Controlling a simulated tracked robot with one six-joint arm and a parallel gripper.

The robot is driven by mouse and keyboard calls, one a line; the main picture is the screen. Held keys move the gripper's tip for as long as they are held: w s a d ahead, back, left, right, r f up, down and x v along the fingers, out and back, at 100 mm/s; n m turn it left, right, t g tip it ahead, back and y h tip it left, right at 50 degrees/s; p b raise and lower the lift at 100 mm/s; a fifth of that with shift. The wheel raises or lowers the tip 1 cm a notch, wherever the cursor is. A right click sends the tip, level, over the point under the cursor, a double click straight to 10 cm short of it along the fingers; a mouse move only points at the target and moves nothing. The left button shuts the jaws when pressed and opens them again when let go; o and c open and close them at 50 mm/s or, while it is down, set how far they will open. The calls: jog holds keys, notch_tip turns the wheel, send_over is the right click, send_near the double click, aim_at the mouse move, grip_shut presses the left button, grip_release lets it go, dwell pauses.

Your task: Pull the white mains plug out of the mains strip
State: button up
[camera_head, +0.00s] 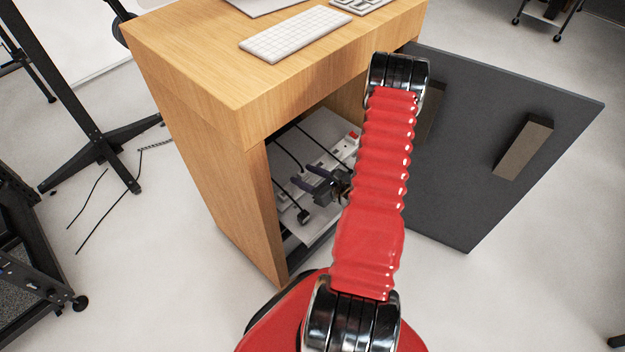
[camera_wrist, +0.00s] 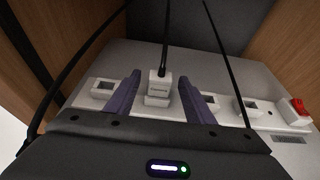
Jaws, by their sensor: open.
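The white mains plug (camera_wrist: 159,86) sits in the white mains strip (camera_wrist: 222,118), with a black cable rising from it. In the wrist view it stands between the two purple fingers of my gripper (camera_wrist: 159,92), which are open with a gap on each side of the plug. In the head view my gripper (camera_head: 312,183) is inside the cabinet, in front of the strip (camera_head: 346,147). The plug cannot be made out clearly there. The strip has a red switch (camera_wrist: 299,106) at its right end.
The wooden cabinet (camera_head: 200,140) encloses the strip, with its grey door (camera_head: 460,200) swung open on the right. Black cables hang on both sides of the plug. Another black plug (camera_head: 303,216) lies on the shelf. A keyboard (camera_head: 295,33) lies on top.

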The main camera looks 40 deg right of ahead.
aim_at(303, 172)
jog(key=shift+w+f, duration=0.25)
jog(key=shift+w, duration=0.45)
jog(key=c, duration=1.1)
jog(key=shift+r, duration=0.25)
jog(key=shift+r, duration=0.35)
jog(key=shift+r, duration=0.7)
jog(key=shift+r, duration=0.35)
jog(key=shift+r, duration=0.35)
